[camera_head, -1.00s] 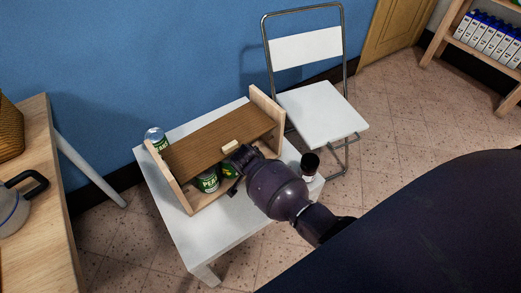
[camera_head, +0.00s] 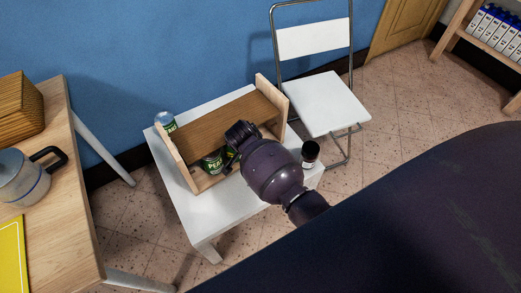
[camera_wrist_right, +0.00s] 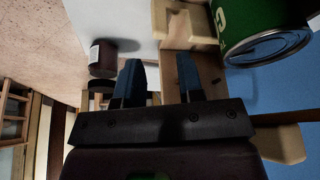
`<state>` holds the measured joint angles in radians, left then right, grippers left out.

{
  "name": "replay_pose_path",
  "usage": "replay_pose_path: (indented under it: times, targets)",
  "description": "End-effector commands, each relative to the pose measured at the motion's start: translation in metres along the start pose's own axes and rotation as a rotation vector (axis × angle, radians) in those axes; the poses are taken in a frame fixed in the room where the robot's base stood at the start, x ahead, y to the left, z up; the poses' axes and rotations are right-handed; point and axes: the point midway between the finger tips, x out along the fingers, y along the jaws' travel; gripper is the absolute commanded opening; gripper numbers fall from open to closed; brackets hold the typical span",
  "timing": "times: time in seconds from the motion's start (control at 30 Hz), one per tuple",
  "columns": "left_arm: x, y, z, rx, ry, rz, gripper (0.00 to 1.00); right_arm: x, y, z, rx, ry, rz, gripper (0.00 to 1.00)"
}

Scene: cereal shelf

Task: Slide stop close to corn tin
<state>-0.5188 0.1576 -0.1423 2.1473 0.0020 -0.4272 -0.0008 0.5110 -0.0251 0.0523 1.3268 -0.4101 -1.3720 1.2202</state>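My right gripper (camera_wrist_right: 160,82) is open in the wrist view, with nothing between its two dark fingers. A pale wooden block (camera_wrist_right: 178,22), apparently the stop, lies beyond the fingertips on a wooden surface. A green tin (camera_wrist_right: 262,25), probably the corn tin, is to its right; only part of its label shows. Another pale wooden piece (camera_wrist_right: 286,145) is partly hidden behind the gripper body. In the head view my right arm covers the front of the wooden shelf (camera_head: 176,165) and hides the stop. A green peas tin (camera_head: 212,164) stands inside. My left gripper is out of view.
The shelf stands on a white table (camera_head: 210,225). A dark jar (camera_head: 310,152) stands at the table's right; it also shows in the wrist view (camera_wrist_right: 103,58). Another tin (camera_head: 166,122) is behind the shelf's left end. A white chair (camera_head: 322,103) stands behind right.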

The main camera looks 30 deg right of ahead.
Motion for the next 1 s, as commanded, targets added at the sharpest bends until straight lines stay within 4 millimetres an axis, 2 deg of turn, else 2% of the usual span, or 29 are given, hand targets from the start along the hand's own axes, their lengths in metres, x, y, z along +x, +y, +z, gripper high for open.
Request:
replay_pose_path:
  times: [0.03, 0.23, 0.87, 1.0]
  targets:
    - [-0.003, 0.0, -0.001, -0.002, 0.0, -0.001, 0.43, -0.011, -0.002, -0.003, 0.002, 0.002, -0.006, 0.35]
    - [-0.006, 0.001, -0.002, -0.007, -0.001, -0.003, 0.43, -0.024, 0.0, 0.0, 0.001, -0.001, 0.0, 0.35]
    - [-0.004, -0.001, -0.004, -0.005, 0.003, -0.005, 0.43, -0.025, 0.001, 0.001, -0.002, -0.001, 0.001, 0.35]
    - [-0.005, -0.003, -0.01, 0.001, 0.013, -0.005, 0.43, -0.023, 0.013, 0.0, -0.037, 0.005, -0.026, 0.35]
